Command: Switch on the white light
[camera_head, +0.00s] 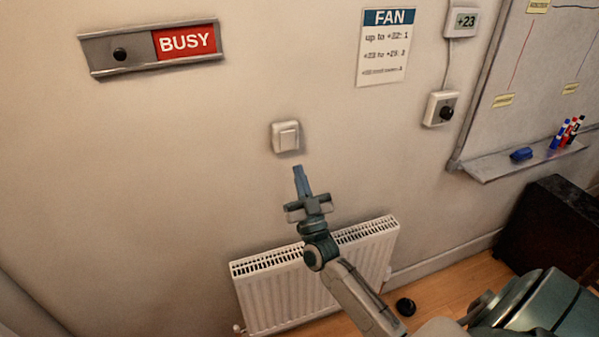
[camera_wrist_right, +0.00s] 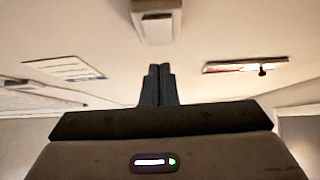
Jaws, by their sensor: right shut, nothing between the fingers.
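A white wall light switch (camera_head: 286,137) sits on the wall near the middle of the head view. It also shows at the top of the right wrist view (camera_wrist_right: 155,20), straight ahead of the fingers. My right gripper (camera_head: 301,172) is shut and empty, its fingers together and pointing up, a little below the switch in the head view. The fingertips (camera_wrist_right: 159,70) are apart from the switch in the right wrist view. I cannot tell the exact gap to the wall. No lit lamp is in view. My left gripper is not in view.
A white radiator (camera_head: 262,290) is on the wall below my right gripper. A BUSY slider sign (camera_head: 184,42), a FAN notice (camera_head: 386,50), a thermometer display (camera_head: 462,22) and a dial knob (camera_head: 441,108) are on the wall. A whiteboard (camera_head: 540,70) with a marker tray (camera_head: 500,167) is at right.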

